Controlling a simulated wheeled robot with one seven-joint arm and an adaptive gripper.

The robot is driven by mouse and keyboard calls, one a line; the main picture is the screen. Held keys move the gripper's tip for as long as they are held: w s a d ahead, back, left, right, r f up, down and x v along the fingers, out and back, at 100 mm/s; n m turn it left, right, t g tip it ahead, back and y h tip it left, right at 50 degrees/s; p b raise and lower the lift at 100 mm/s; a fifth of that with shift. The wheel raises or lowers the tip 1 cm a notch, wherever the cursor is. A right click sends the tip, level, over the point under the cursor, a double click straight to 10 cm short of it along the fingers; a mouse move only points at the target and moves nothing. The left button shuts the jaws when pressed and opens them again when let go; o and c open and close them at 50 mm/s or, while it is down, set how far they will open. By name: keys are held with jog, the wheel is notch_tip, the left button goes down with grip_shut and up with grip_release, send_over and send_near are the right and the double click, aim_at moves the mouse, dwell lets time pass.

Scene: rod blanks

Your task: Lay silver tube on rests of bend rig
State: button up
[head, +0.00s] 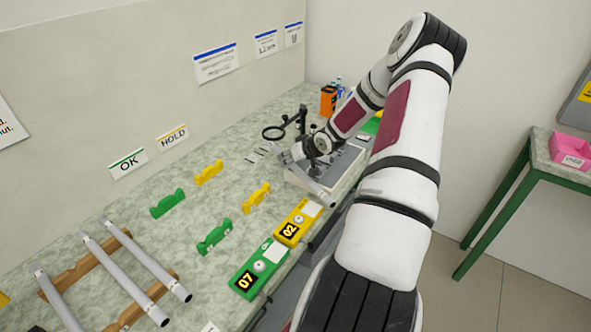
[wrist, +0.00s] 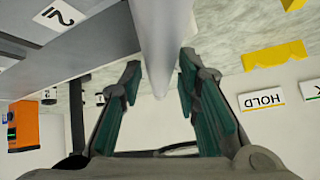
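The silver tube (head: 322,192) is at the front of the bend rig (head: 342,172), a pale grey box with dark fittings on top. In the wrist view the tube (wrist: 163,30) runs from the top edge down between the fingertips. In the head view my arm and wrist hide part of the rig. I cannot tell whether the tube touches the rests.
Three more silver tubes (head: 123,278) lie on wooden racks (head: 88,268) at lower left. Green (head: 214,238) and yellow (head: 256,196) notched blocks stand mid-bench. Numbered green (head: 262,266) and yellow (head: 297,222) units line the front edge. An orange container (head: 328,100) stands at the back.

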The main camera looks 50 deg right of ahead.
grip_shut()
jog(key=shift+r, duration=0.1)
